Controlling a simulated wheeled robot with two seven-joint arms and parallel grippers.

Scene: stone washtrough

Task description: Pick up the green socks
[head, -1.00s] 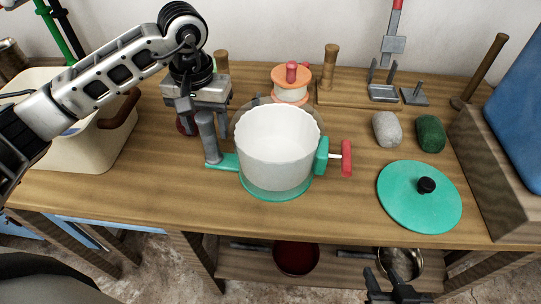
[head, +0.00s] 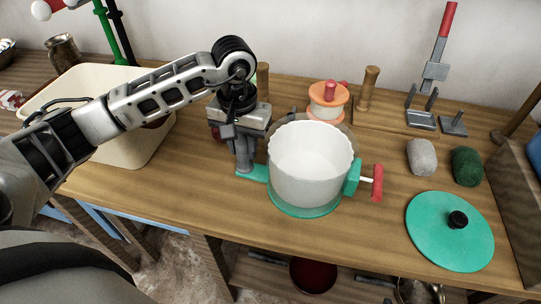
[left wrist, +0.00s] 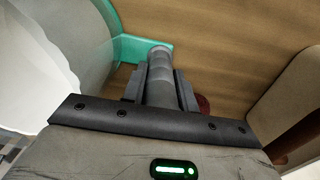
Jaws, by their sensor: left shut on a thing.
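The green socks (head: 467,167) look like a dark green rolled bundle on the right of the wooden table in the head view, beside a grey bundle (head: 422,157). My left gripper (head: 246,152) is far to their left, shut on the upright grey handle (left wrist: 160,65) of a white tub with teal fittings (head: 310,165). In the left wrist view the handle stands between the two fingers, with its top showing beyond them. The tub stands on the table. My right gripper is not in view.
A teal lid with a black knob (head: 449,231) lies in front of the socks. Grey metal stands (head: 420,119) are behind them, and a wooden box (head: 515,205) is to the right. A cream basin (head: 150,150) is at the left. The table's front left is clear.

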